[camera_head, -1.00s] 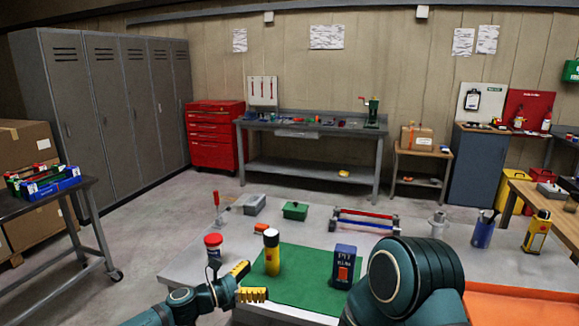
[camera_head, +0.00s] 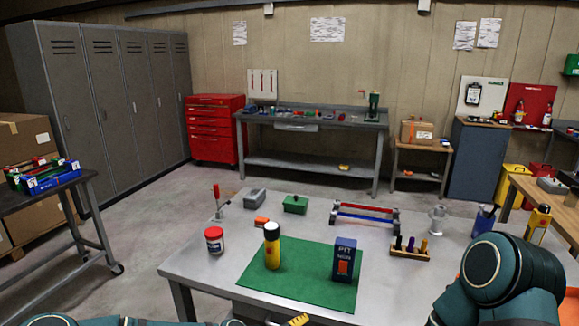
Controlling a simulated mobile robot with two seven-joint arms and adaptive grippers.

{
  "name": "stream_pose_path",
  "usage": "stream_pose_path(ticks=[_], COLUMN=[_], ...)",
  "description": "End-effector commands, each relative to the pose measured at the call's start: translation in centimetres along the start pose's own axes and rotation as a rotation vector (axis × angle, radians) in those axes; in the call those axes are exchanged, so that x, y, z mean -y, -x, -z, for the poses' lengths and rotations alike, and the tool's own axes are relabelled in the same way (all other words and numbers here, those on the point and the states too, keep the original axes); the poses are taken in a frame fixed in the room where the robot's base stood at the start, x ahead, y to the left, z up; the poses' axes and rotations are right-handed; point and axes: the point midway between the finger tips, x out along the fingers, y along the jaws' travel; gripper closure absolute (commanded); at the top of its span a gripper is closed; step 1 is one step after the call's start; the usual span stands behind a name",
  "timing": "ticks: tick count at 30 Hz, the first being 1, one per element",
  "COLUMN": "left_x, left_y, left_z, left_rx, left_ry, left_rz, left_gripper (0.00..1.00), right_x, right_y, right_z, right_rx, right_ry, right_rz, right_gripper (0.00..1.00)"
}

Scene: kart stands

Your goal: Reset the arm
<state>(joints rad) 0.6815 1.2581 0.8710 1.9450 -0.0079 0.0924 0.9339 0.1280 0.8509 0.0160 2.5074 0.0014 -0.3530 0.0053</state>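My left arm shows only at the bottom edge of the head view, left of centre. A small yellow piece of my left gripper (camera_head: 299,320) shows at the bottom edge below the green mat; the rest is cut off, so its opening is hidden. My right arm (camera_head: 500,285) fills the lower right corner as a dark teal rounded link. Its gripper is out of the picture. No held object shows at either arm.
The grey table (camera_head: 205,265) carries a green mat (camera_head: 310,285) with a yellow bottle (camera_head: 272,248) and blue box (camera_head: 344,262). A red-and-white jar (camera_head: 214,240), red-and-blue bar rack (camera_head: 364,213) and wooden holder (camera_head: 410,252) stand nearby. The table's front left is bare.

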Motion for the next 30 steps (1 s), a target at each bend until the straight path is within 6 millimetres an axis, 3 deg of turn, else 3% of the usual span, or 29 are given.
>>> stream_pose_path(ticks=[1, 4, 6, 9, 12, 15, 19, 30], left_x=[3.5, 9.3, 12.8, 16.6, 19.0, 20.3, 21.1, 21.3], left_y=[-0.7, -0.3, 1.0, 3.9, 7.2, 10.1, 12.4, 13.1], left_z=[0.1, 1.5, 2.7, 4.4, 5.7, 6.5, 6.9, 7.1], left_rx=[-0.051, -0.144, -0.203, -0.278, -0.335, -0.378, -0.407, -0.414], left_ry=[-0.115, -0.338, -0.491, -0.700, -0.876, -1.005, -1.099, -1.126], left_rz=[0.081, 0.217, 0.311, 0.440, 0.552, 0.637, 0.700, 0.720], left_gripper=[0.09, 0.09, 0.09, 0.09, 0.09, 0.09, 0.09, 0.09], right_x=[0.0, 0.0, 0.0, 0.0, 0.0, 0.0, 0.0, 0.0], right_y=[0.0, 0.0, 0.0, 0.0, 0.0, 0.0, 0.0, 0.0], right_z=[0.0, 0.0, 0.0, 0.0, 0.1, 0.1, 0.1, 0.1], right_rx=[-0.001, -0.001, -0.001, -0.001, -0.001, -0.002, -0.002, -0.002], right_ry=[0.000, 0.000, 0.000, 0.000, 0.000, 0.000, 0.000, 0.000], right_rz=[0.000, 0.000, 0.000, 0.000, 0.000, 0.000, 0.000, 0.000], right_gripper=[1.00, 1.00, 1.00, 1.00, 1.00, 1.00, 1.00, 1.00])
